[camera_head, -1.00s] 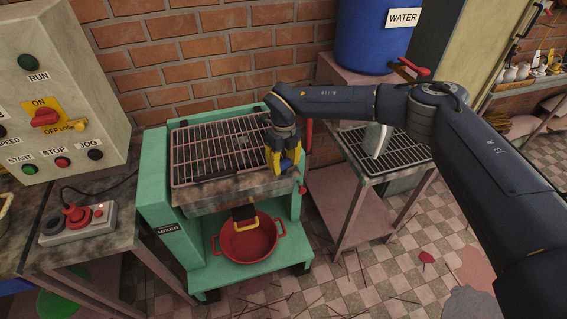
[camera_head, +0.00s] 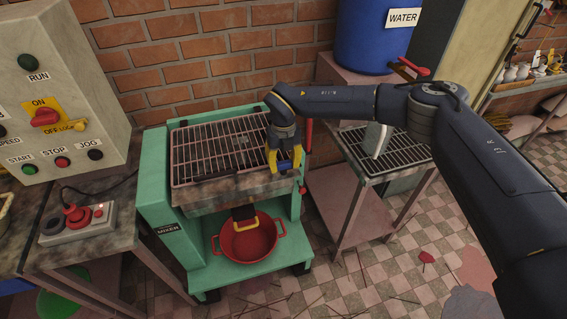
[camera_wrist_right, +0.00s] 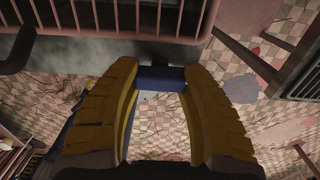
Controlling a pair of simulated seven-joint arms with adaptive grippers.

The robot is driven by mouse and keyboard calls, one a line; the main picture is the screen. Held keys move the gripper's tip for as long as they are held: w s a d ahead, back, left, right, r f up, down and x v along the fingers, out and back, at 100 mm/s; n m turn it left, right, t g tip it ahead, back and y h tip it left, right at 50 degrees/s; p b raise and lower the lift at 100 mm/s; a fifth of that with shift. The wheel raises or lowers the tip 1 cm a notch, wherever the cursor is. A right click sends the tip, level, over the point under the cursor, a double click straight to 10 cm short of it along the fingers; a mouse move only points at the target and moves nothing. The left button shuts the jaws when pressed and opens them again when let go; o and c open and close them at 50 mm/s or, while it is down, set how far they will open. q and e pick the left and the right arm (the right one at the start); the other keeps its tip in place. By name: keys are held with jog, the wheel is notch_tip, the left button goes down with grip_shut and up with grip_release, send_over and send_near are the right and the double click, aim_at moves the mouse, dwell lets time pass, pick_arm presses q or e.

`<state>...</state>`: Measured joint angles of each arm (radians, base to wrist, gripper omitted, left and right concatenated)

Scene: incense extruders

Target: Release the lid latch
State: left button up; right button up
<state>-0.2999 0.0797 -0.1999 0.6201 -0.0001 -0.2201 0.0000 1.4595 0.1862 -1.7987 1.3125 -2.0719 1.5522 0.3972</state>
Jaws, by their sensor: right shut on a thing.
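The green mixer (camera_head: 152,190) stands against the brick wall, with a barred metal lid (camera_head: 215,150) lying flat on top. My right gripper (camera_head: 287,172) is at the lid's front right corner, pointing down. In the right wrist view, its yellow fingers (camera_wrist_right: 160,76) are shut on a short dark piece that spans the gap between the tips, apparently the lid latch (camera_wrist_right: 160,79). The fingers hide most of the latch in the head view. The lid's bars show at the top of the wrist view (camera_wrist_right: 120,15). My left gripper is not in view.
A red pot (camera_head: 248,242) sits on the mixer's lower shelf. A red knob (camera_head: 302,190) is on the mixer's front right. A control panel (camera_head: 50,100) and a red-button box (camera_head: 78,220) are at the left. A grated side table (camera_head: 372,165) stands close at right.

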aim_at(283, 162)
jog(key=o, duration=1.3)
jog(key=shift+r, duration=6)
